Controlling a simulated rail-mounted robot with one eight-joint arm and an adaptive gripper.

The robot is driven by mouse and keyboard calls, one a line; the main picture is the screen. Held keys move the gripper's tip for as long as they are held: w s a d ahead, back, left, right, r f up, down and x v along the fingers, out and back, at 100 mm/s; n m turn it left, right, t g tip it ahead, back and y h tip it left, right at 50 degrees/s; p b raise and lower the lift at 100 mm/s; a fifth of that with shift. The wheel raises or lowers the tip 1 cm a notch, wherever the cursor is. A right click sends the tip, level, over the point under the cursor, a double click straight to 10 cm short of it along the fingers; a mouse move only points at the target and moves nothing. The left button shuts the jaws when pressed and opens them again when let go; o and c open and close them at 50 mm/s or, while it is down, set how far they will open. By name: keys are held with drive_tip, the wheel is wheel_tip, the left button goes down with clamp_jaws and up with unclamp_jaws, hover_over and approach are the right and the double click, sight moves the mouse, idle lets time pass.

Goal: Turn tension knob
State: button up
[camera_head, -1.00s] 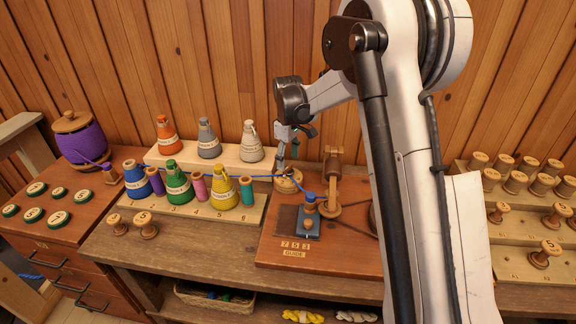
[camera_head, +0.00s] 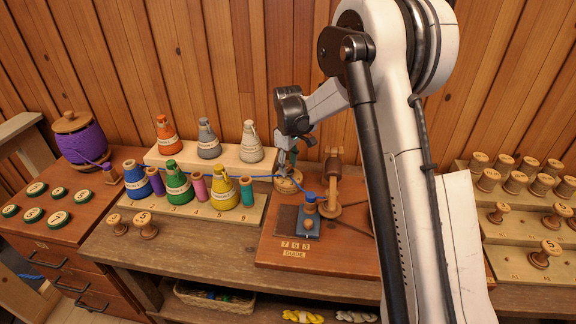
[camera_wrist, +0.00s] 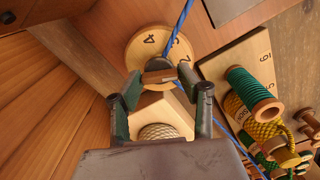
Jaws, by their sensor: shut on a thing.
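The tension knob is a round wooden dial with numbers on its face (camera_wrist: 139,50), among them 4, 3 and 2. In the head view the dial (camera_head: 288,186) sits at the back left of the brown winder board (camera_head: 262,255). My gripper (camera_wrist: 159,84) is shut on the knob's small raised grip (camera_wrist: 158,77), at the middle of the dial. In the head view my gripper (camera_head: 286,168) points down over the dial and hides part of it. A blue thread (camera_wrist: 181,27) passes over the dial close to the fingers.
Several thread cones, such as the yellow one (camera_head: 227,194), stand left of the board on a stepped rack (camera_head: 262,209). A spool stand (camera_head: 333,185) and a blue-grey block with a spool (camera_head: 308,228) are close to the right. Wooden wall panels (camera_head: 240,60) rise behind.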

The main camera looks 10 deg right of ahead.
drive_tip(key=shift+m, duration=0.3)
drive_tip(key=m+b, duration=0.3)
drive_tip(key=m, duration=0.1)
drive_tip(key=shift+f, duration=0.1)
drive_tip(key=m+b, duration=0.1)
drive_tip(key=m, duration=0.4)
drive_tip(key=shift+b, duration=0.35)
drive_tip(key=shift+m, duration=0.3)
drive_tip(key=o, duration=1.2)
drive_tip(key=shift+c, duration=0.2)
wheel_tip(320, 180, up, 12)
